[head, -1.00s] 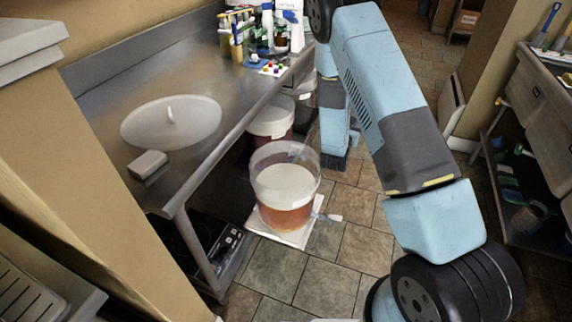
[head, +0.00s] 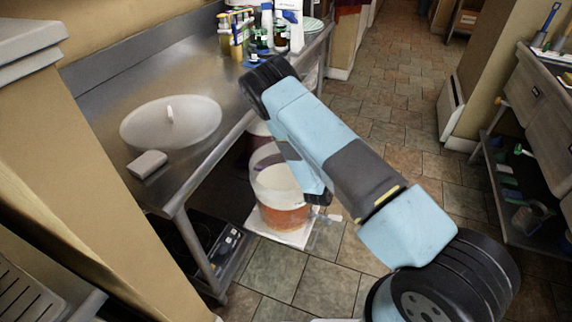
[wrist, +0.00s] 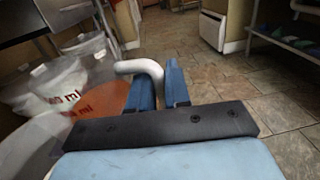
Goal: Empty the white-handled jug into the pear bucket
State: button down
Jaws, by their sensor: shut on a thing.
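My gripper (wrist: 160,78), with two blue fingers, is shut on the white handle (wrist: 138,67) of the jug in the wrist view. The jug's clear body with red "ml" print (wrist: 62,92) is blurred at the left. Orange-brown liquid (wrist: 113,98) shows beside the fingers; I cannot tell whether it is in the jug or a bucket. In the head view a clear bucket (head: 282,215) with amber liquid stands on a white board on the floor. No label shows that it is the pear bucket. My arm hides the gripper and jug there.
A steel counter (head: 95,110) at the left bears a large round lid (head: 170,122), a grey block (head: 147,163) and bottles (head: 262,38). Another bucket (head: 259,146) is mostly hidden behind the amber one. The tiled floor (head: 385,105) at centre right is clear.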

jog(key=shift+s+f, duration=0.1)
jog(key=shift+f, duration=0.1)
jog(key=shift+a+r, duration=0.1)
jog(key=shift+a+r+n+t, duration=0.3)
jog(key=shift+a+r+n, duration=0.45)
jog(key=shift+r+n, duration=0.35)
jog(key=a+n, duration=0.1)
jog(key=a+n+t, duration=0.1)
jog(key=a+n, duration=0.1)
jog(key=a+r+n+p, duration=0.1)
jog(key=n, duration=0.1)
jog(key=shift+w+a+t, duration=0.4)
jog(key=shift+a+n+t, duration=0.4)
jog(key=shift+a+n, duration=0.25)
jog(key=shift+n, duration=0.65)
jog(key=shift+w+a+r+n+y+p, duration=0.1)
jog(key=shift+a+r+n+y+p, duration=0.2)
jog(key=shift+r+n+y, duration=0.1)
jog(key=shift+a+r+n+t+p, duration=0.3)
jog(key=shift+r+n+p, duration=0.1)
jog(key=shift+n, duration=0.3)
